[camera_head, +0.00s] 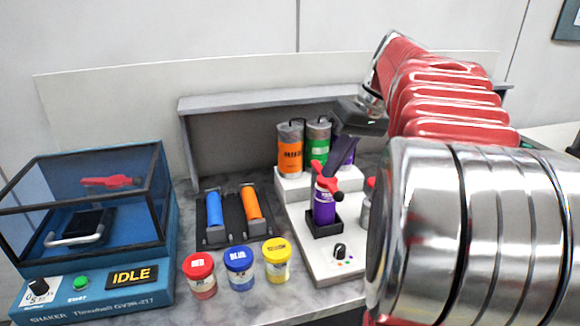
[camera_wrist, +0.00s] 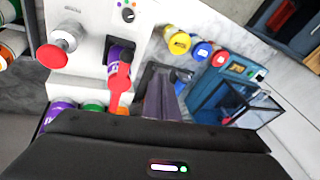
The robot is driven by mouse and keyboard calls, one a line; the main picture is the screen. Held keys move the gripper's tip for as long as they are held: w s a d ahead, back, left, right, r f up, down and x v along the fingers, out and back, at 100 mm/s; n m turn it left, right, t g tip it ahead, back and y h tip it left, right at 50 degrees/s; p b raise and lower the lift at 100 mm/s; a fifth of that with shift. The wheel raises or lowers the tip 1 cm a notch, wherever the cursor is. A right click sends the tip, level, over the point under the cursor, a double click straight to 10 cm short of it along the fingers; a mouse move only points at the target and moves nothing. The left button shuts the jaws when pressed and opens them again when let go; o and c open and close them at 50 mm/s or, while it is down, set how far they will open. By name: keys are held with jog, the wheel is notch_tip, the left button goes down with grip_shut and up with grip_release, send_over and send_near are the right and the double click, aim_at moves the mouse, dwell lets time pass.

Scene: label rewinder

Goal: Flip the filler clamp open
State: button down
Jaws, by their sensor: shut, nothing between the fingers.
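The filler clamp (camera_head: 326,178) is a red lever on a small purple container (camera_head: 323,207). That container stands upright in a black holder on the white filler base (camera_head: 312,262). In the wrist view the red clamp (camera_wrist: 119,84) lies left of my fingers, with the purple container (camera_wrist: 117,56) partly behind it. In the wrist view the gripper (camera_wrist: 160,80) is right of the clamp. I cannot tell whether they touch.
Orange (camera_head: 290,150) and green (camera_head: 318,140) canisters stand behind the clamp. A black tray (camera_head: 233,228) holds blue and orange cylinders. Red, blue and yellow-lidded jars (camera_head: 277,260) stand in front. A blue shaker (camera_head: 100,285) reading IDLE is at left. My arm hides the right side.

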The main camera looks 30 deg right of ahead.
jog(key=s+d+y, duration=0.1)
jog(key=s+d, duration=0.1)
jog(key=d, duration=0.6)
jog(key=s+d+r+t, duration=0.1)
jog(key=s+d, duration=0.1)
jog(key=d, duration=0.5)
jog(key=shift+s+d+n+y, duration=0.35)
jog(key=shift+s+n+y, duration=0.05)
jog(key=w+a+f, duration=0.4)
jog(key=a+f, duration=0.4)
jog(key=f, duration=0.1)
jog(key=shift+w, duration=0.25)
